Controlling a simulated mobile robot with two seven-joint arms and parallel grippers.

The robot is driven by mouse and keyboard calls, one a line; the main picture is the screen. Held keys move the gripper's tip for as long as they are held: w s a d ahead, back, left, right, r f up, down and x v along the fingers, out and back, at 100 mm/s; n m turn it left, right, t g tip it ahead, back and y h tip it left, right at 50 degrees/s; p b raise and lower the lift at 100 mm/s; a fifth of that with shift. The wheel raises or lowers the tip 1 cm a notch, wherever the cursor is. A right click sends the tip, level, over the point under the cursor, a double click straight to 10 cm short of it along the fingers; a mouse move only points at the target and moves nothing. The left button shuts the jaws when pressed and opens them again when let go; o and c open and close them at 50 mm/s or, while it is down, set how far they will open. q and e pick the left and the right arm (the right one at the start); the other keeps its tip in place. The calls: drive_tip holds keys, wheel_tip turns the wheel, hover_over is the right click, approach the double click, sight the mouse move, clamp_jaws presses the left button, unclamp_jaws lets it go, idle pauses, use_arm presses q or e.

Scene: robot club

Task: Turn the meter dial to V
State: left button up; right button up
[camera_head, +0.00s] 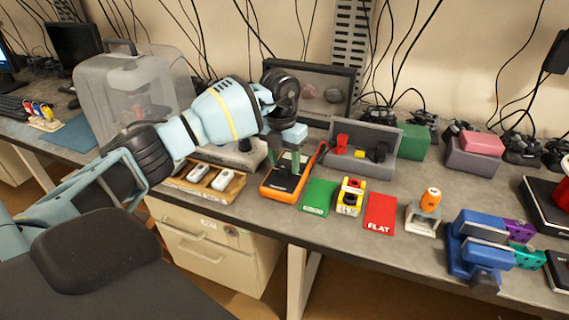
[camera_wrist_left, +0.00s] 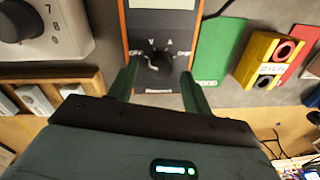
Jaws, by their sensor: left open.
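The meter (camera_head: 283,184) is an orange-edged instrument with a dark face, lying on the bench. In the left wrist view the meter (camera_wrist_left: 141,28) carries a round black dial (camera_wrist_left: 159,61) with marks V and A above it and OFF at both sides. Where the dial's pointer aims is hard to tell. My left gripper (camera_head: 283,164) is over the meter, fingers down. In the left wrist view the gripper (camera_wrist_left: 160,70) is open, with one green finger on each side of the dial. Whether the fingers touch it cannot be told. My right gripper is out of view.
A wooden tray (camera_head: 233,190) with white devices lies left of the meter. A green card (camera_head: 318,193), yellow button box (camera_head: 349,197) and red FLAT card (camera_head: 380,210) lie to its right. A grey bin (camera_head: 407,147) and a dark framed panel (camera_head: 318,75) stand behind.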

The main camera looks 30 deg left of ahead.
use_arm(q)
drive_tip(key=shift+f, duration=0.7)
drive_tip(key=c, duration=1)
drive_tip(key=shift+m, duration=0.4)
drive_tip(key=m, duration=0.4)
drive_tip(key=shift+w+b, duration=0.1)
drive_tip(key=shift+b, duration=0.2)
drive_tip(key=shift+m, duration=1.9)
